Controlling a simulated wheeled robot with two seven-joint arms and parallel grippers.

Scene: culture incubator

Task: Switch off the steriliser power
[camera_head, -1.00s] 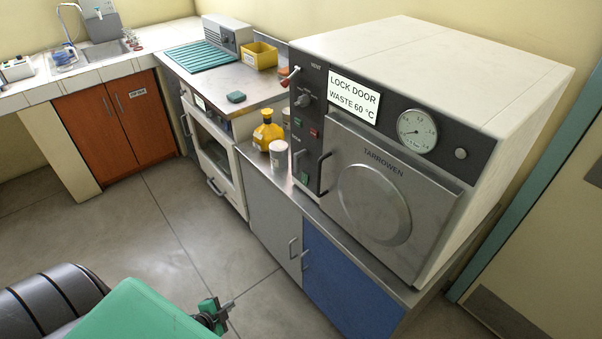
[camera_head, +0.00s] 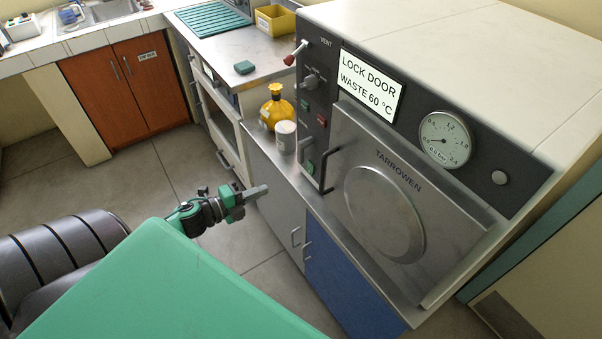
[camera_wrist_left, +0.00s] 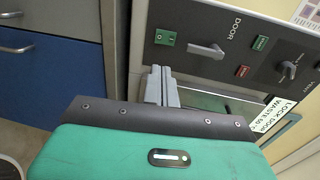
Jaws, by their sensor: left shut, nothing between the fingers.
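The steriliser (camera_head: 480,75) is a large cream box with a dark control panel and a shut steel door (camera_head: 400,205). Low on the panel is a green switch (camera_head: 310,168), which the left wrist view also shows (camera_wrist_left: 165,38). Above it are a red button (camera_head: 321,121) and a green button (camera_head: 304,104). A grey door lever (camera_wrist_left: 205,50) lies beside the green switch in the wrist view. My left gripper (camera_head: 262,191) is shut and empty, in front of the cabinet, below and left of the panel, apart from it. My right gripper is not in view.
A yellow bottle (camera_head: 276,108) and a white-lidded jar (camera_head: 285,137) stand on the counter left of the panel. A dark door handle (camera_head: 332,170) juts out near the switch. A yellow bin (camera_head: 276,20) sits farther back.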

